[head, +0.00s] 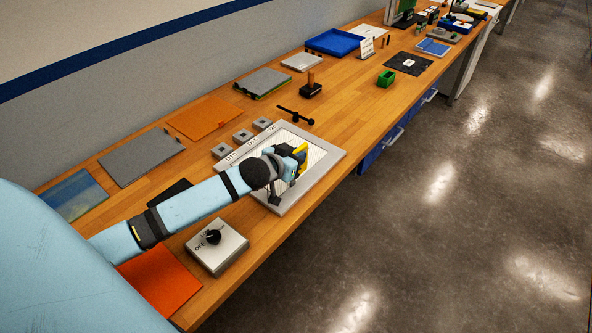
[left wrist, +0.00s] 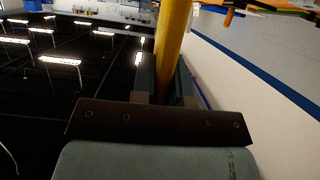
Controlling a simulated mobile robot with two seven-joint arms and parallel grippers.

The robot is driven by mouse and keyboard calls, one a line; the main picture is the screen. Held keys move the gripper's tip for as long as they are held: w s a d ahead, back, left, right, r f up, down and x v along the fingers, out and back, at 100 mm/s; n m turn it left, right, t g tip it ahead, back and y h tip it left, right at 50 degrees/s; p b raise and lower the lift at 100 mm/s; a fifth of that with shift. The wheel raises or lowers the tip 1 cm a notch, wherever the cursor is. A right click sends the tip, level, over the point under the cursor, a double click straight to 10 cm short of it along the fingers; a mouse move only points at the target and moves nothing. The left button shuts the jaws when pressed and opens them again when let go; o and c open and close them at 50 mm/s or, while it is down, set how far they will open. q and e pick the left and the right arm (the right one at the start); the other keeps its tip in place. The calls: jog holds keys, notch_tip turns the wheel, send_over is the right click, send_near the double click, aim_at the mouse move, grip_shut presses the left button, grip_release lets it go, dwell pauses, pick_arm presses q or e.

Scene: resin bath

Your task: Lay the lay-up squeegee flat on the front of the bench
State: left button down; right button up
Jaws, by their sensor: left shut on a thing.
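The squeegee (head: 301,150) shows as a yellow piece in my left gripper (head: 296,163) in the head view. In the left wrist view its yellow shaft (left wrist: 173,42) runs up between the fingers of the left gripper (left wrist: 165,88), which is shut on it. The left gripper is over the pale framed bath (head: 323,171) on the bench (head: 345,110). The squeegee's far end and its height above the bath cannot be made out. My right gripper is in neither view.
A grey control box with a black knob (head: 216,247) and an orange sheet (head: 160,281) lie near the front edge. Three small grey blocks (head: 242,136) sit behind the bath. A green holder (head: 386,78) stands farther right. Bare wood shows right of the bath.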

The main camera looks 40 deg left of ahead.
pick_arm(q)
notch_tip(320, 180, down, 2)
jog(key=shift+f, duration=1.8)
jog(key=shift+f, duration=0.1)
jog(key=c, duration=1.1)
grip_release()
